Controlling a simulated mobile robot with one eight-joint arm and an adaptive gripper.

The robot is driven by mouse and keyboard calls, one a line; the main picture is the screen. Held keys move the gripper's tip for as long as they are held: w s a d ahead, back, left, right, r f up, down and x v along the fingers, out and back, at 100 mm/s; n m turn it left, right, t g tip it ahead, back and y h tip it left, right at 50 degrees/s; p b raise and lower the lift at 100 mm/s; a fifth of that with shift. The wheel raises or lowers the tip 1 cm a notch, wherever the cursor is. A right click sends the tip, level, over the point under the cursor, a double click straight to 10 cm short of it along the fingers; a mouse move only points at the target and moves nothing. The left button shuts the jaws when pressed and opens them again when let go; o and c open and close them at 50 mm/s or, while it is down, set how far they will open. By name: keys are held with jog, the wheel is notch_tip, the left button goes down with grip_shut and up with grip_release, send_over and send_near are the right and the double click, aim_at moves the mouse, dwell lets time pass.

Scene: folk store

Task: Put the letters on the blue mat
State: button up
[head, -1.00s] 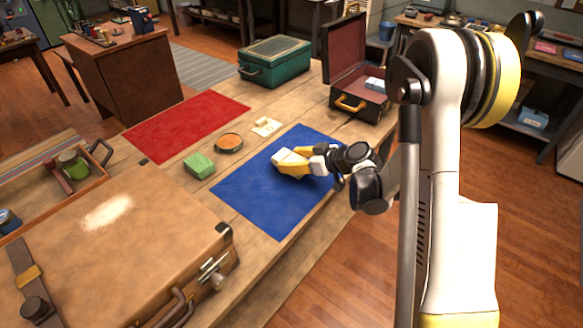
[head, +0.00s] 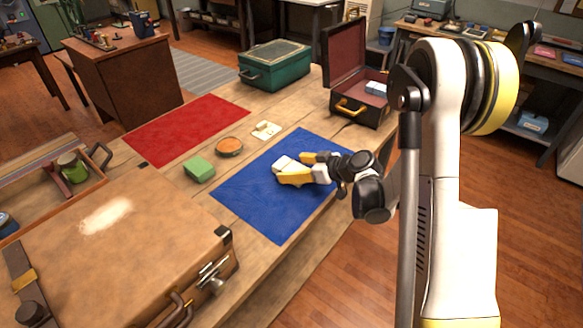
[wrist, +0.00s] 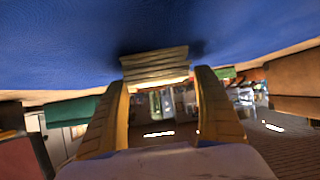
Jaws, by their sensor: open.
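The letters (head: 284,162) are a small pale stack lying on the blue mat (head: 265,211), near its middle. My gripper (head: 292,168) is low over the mat from the right, its yellow fingers spread around the near part of the stack. In the wrist view the stack (wrist: 155,66) shows layered edges against the blue mat (wrist: 60,50). It lies just beyond and between the open fingertips of my gripper (wrist: 162,80), with a gap visible beside the fingers. Part of the stack is hidden by the gripper in the head view.
A green block (head: 200,169), a round orange-topped tin (head: 229,146) and a small cream item (head: 266,130) lie left of the blue mat. A red mat (head: 187,128), tan suitcase (head: 120,245), teal case (head: 275,63) and open dark case (head: 357,107) surround them.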

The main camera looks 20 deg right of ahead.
jog(key=p+v, duration=0.3)
jog(key=v, duration=0.8)
jog(key=shift+a+r+p, duration=0.1)
jog(key=shift+a+p, duration=0.05)
jog(key=shift+p, duration=0.25)
jog(key=s+a+r+m+g+h, duration=0.1)
jog(key=s+a+r+m+h, duration=0.2)
jog(key=s+r, duration=0.4)
jog(key=s+a+r+m+g+h, duration=0.1)
jog(key=s+r+m+h, duration=0.3)
jog(key=s, duration=1.1)
notch_tip(320, 180, up, 3)
jog(key=shift+a+r+m+h, duration=0.2)
jog(key=shift+a+m+h, duration=0.1)
jog(key=shift+a, duration=0.6)
